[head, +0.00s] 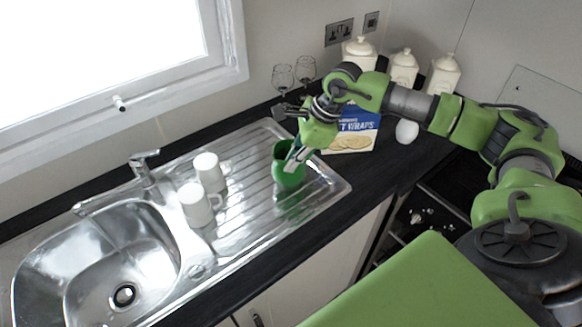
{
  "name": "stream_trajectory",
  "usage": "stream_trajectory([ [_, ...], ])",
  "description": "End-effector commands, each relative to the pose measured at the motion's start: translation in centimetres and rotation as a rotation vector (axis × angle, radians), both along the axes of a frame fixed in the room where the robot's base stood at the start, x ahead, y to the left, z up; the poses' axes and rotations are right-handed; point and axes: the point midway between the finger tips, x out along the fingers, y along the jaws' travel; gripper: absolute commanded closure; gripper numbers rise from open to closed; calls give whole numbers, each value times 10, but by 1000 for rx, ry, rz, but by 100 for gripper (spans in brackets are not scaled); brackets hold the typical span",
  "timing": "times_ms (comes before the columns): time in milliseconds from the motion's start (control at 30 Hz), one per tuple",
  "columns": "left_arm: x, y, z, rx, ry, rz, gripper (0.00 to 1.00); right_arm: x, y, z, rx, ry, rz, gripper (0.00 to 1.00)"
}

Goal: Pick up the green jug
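The green jug (288,174) stands upright on the ribbed drainer at the right end of the steel sink unit. My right gripper (296,154) comes in from the upper right and is at the jug's rim. It overlaps the jug's opening and its right side in this view. I cannot tell whether the fingers touch the jug or how far they are spread. Part of the jug's rim is hidden behind the gripper. My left gripper is not in view.
Two white mugs (196,205) stand left of the jug on the drainer (240,215). The tap (143,166) and sink bowl (120,265) lie left. A hob (450,185) is right.

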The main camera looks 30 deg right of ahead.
Motion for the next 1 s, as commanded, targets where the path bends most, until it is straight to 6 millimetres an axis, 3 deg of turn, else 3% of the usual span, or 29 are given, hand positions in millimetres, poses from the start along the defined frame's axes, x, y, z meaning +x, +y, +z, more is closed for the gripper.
stream_trajectory([
  [567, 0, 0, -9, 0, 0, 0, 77, 2, 0, 9, 1, -6, -1, 100],
  [733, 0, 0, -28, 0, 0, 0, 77, 2, 0, 30, 1, -12, 1, 100],
  [1000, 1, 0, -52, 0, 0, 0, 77, -49, 26, 92, -2, -12, 4, 100],
])
